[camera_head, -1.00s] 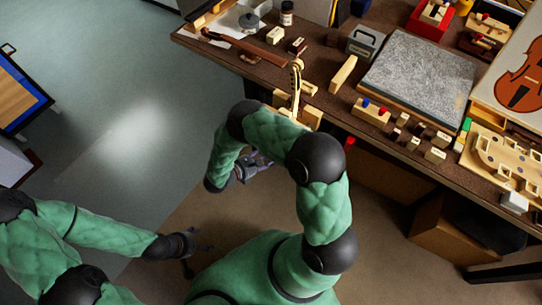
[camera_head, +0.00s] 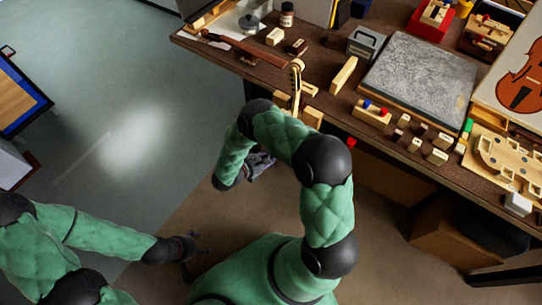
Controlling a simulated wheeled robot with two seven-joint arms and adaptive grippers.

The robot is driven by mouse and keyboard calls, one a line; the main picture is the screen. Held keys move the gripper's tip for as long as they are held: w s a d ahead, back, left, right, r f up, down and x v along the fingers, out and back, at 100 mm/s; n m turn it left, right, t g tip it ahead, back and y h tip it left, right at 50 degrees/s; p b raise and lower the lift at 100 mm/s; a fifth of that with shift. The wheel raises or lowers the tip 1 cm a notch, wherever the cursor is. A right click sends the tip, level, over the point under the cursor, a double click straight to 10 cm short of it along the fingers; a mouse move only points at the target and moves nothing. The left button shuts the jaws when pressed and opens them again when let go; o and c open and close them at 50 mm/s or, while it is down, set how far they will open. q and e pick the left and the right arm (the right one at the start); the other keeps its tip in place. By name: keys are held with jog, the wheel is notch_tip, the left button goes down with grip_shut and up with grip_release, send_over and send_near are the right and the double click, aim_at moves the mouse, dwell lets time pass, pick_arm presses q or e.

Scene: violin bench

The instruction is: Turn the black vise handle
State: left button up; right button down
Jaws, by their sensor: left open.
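Light wooden blocks that look like vise jaws (camera_head: 313,117) stand at the bench's front edge, partly behind my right arm. I cannot make out a black handle on them; that spot is partly hidden by my arm. My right gripper (camera_head: 262,165) hangs below and in front of the bench edge, partly covered by my forearm, and its jaw state is unclear. My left gripper (camera_head: 198,254) is open and empty at the lower left, over the floor and well away from the bench.
The brown workbench (camera_head: 325,101) carries a violin neck (camera_head: 250,47), a grey stone slab (camera_head: 418,80), a grey metal box (camera_head: 365,42) and several small wooden blocks. A red knob (camera_head: 351,143) shows at its front edge. A cardboard box (camera_head: 445,235) sits beneath.

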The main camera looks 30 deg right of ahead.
jog(key=shift+w, duration=0.1)
jog(key=shift+w+a+r+m+t+y, duration=0.3)
jog(key=shift+w+m+t, duration=0.3)
jog(key=shift+w+m, duration=0.1)
jog(key=shift+w+a+r+m+t+y, duration=0.25)
jog(key=shift+w+a+m+t+y, duration=0.05)
jog(key=shift+w+m+t, duration=0.35)
jog(key=shift+w+a+r+m+t+y, duration=0.3)
jog(key=shift+w+m+t, duration=0.25)
jog(key=shift+w+m, duration=0.2)
jog(key=c, duration=1.1)
grip_release()
jog(key=shift+a, duration=0.1)
jog(key=shift+r, duration=0.1)
jog(key=v, duration=1.2)
